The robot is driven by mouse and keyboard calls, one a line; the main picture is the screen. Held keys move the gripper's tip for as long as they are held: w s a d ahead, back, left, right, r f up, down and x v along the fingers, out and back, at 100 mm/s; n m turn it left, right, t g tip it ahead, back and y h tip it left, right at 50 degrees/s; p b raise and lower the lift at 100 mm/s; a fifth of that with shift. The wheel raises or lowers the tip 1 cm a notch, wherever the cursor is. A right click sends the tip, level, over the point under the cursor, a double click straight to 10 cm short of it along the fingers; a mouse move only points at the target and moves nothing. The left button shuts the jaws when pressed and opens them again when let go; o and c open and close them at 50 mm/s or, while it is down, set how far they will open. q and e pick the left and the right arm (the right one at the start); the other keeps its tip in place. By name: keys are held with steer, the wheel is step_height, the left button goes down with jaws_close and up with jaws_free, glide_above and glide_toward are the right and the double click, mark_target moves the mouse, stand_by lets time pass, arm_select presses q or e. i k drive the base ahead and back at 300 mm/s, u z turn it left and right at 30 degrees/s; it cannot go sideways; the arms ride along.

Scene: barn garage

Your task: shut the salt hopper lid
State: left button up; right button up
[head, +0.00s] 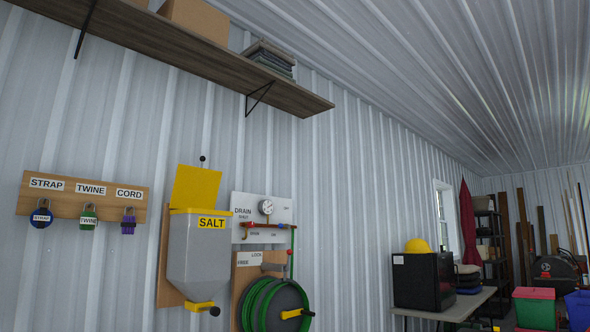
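The salt hopper (196,254) is a grey, funnel-shaped bin on a wooden backboard on the wall, left of centre in the head view. It has a yellow rim and a yellow label reading SALT. Its yellow lid (195,187) stands up, open, above the rim, leaning back toward the wall. A thin dark rod with a ball end rises at the lid's top edge. A yellow spout piece (201,308) sits at the hopper's bottom. Neither of my grippers shows in the head view.
A wooden shelf (190,50) runs above. A table (455,306) with a black box stands farther right.

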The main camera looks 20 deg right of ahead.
mark_target(194, 187)
steer(key=z, duration=0.85)
steer(key=i, duration=2.1)
steer(key=u, duration=0.45)
